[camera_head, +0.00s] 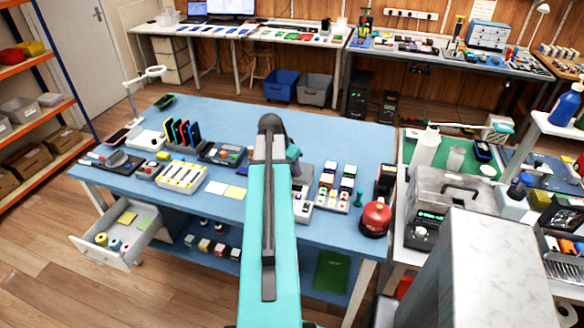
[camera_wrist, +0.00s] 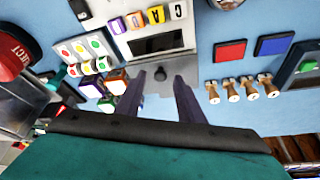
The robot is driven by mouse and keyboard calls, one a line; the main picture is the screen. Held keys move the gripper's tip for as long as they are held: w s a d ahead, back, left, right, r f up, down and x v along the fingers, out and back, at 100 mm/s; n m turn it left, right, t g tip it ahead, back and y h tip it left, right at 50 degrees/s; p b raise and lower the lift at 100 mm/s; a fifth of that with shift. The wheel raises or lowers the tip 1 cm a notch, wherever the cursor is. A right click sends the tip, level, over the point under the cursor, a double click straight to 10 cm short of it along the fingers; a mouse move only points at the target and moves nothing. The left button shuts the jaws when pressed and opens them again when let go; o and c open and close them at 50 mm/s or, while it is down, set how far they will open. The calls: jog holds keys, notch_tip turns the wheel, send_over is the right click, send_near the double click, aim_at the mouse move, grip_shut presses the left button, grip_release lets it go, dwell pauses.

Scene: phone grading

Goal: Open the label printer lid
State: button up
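A pale grey device (camera_wrist: 184,62) with a dark window, which looks like the label printer, lies below my gripper in the wrist view. A small dark round knob (camera_wrist: 160,74) is on its face. My gripper (camera_wrist: 159,77) is open, with its two purple-grey fingers on either side of the knob. I cannot tell whether they touch it. No raised lid shows. In the head view my teal arm hides most of this spot; only part of a grey box (camera_head: 304,172) shows to the right of the arm.
A stickered-button tray (camera_wrist: 82,48), loose cubes (camera_wrist: 116,80) and a red reject button (camera_wrist: 14,52) lie left in the wrist view. Wooden-handled pieces (camera_wrist: 232,92) and red (camera_wrist: 229,52) and blue (camera_wrist: 273,45) squares lie right.

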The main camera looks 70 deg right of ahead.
jog(key=shift+d+f, duration=0.15)
jog(key=shift+f, duration=0.15)
